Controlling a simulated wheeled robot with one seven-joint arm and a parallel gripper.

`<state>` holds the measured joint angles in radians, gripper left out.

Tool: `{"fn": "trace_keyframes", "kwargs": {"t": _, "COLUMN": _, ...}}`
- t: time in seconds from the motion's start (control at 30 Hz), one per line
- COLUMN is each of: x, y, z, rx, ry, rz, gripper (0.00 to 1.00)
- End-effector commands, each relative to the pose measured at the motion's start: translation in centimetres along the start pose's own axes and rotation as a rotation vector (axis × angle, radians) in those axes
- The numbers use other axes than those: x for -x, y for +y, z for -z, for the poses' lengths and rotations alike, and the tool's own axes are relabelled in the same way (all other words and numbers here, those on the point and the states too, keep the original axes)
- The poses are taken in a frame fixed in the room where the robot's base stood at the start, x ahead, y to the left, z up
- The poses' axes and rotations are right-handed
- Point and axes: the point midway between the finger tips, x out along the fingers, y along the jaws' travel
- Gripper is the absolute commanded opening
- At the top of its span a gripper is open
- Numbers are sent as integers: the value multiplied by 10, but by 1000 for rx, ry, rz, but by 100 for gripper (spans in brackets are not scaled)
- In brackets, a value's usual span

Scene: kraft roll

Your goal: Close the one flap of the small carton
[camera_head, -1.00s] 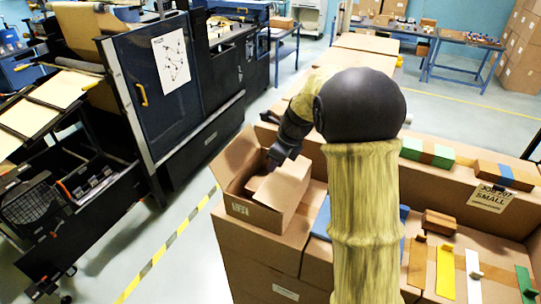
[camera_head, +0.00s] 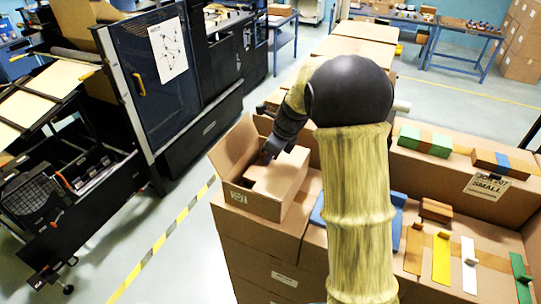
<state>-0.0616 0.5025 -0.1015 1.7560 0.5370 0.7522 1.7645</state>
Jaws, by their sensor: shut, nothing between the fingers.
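The small carton (camera_head: 256,202) stands on the near left corner of a stack of larger cartons. One wide flap (camera_head: 236,148) stands up at its left side. A panel on its right side (camera_head: 287,176) slants over the opening. My gripper (camera_head: 265,159) is over the carton's opening, close to the top of the slanting panel, with its fingers together and nothing held. Whether the fingertips touch the cardboard I cannot tell. My arm hides part of the area right of the carton.
A blue sheet (camera_head: 318,212) lies right of the carton. Coloured strips, including a yellow one (camera_head: 441,260) and a white one (camera_head: 469,262), and a small brown block (camera_head: 436,209) lie further right. A sign reading "SMALL" (camera_head: 486,186) hangs behind.

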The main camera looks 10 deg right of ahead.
Motion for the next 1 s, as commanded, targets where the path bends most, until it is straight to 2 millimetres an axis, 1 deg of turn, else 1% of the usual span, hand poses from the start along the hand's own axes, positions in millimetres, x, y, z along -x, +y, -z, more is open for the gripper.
{"fn": "trace_keyframes", "kwargs": {"t": 0.43, "x": 10, "y": 1, "z": 12, "rx": -1, "ry": 3, "rz": -4, "gripper": 0}}
{"fn": "trace_keyframes", "kwargs": {"t": 0.77, "x": 11, "y": 1, "z": 11, "rx": 0, "ry": 2, "rz": -2, "gripper": 0}}
{"fn": "trace_keyframes", "kwargs": {"t": 0.87, "x": 15, "y": 0, "z": 10, "rx": 0, "ry": 1, "rz": -2, "gripper": 0}}
{"fn": "trace_keyframes", "kwargs": {"t": 1.0, "x": 26, "y": 0, "z": 6, "rx": -1, "ry": 1, "rz": -2, "gripper": 0}}
